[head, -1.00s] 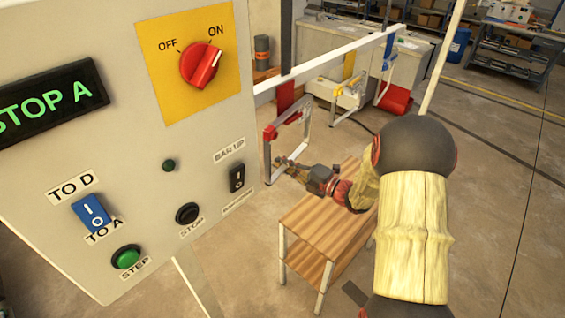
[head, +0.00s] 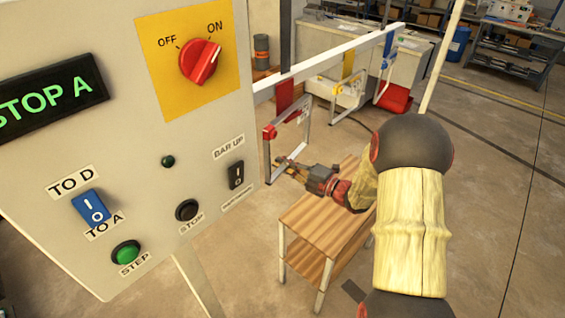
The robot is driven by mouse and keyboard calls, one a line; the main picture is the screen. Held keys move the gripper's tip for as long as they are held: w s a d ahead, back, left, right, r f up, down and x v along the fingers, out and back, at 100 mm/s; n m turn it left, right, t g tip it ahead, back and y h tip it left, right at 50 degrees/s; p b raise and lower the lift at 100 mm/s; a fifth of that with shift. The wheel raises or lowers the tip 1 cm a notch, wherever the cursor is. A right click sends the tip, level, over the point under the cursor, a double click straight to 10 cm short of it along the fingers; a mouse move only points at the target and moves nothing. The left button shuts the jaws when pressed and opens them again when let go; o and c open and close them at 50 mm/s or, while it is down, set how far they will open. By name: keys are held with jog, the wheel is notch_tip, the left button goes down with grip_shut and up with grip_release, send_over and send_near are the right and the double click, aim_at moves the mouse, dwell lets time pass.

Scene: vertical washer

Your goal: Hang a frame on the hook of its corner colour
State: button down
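A grey frame with a red corner (head: 270,132) hangs upright below the red hook plate (head: 289,96) at the near end of the white bar (head: 330,60). The contact at the hook is too small to make out. Yellow (head: 348,66) and blue (head: 388,48) hook plates are farther along the bar. A light frame with yellow parts (head: 338,92) is below the yellow plate, and blue parts show below the blue one. My gripper (head: 281,162) is at the red-cornered frame's lower part, pointing left. Whether its fingers touch or grip the frame is unclear.
A wooden table (head: 318,225) stands under my forearm, its visible top bare. A control panel (head: 130,140) fills the left, its display reading STOP A. A red bin (head: 394,98) is behind the bar. Open floor lies to the right.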

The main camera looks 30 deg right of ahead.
jog(key=c, duration=2.3)
grip_release()
jog(key=shift+a+f, duration=0.15)
jog(key=shift+f, duration=0.7)
jog(key=o, duration=0.3)
jog(key=shift+w+r, duration=0.1)
jog(key=shift+r, duration=0.15)
jog(key=shift+o, duration=0.2)
jog(key=shift+r, duration=0.1)
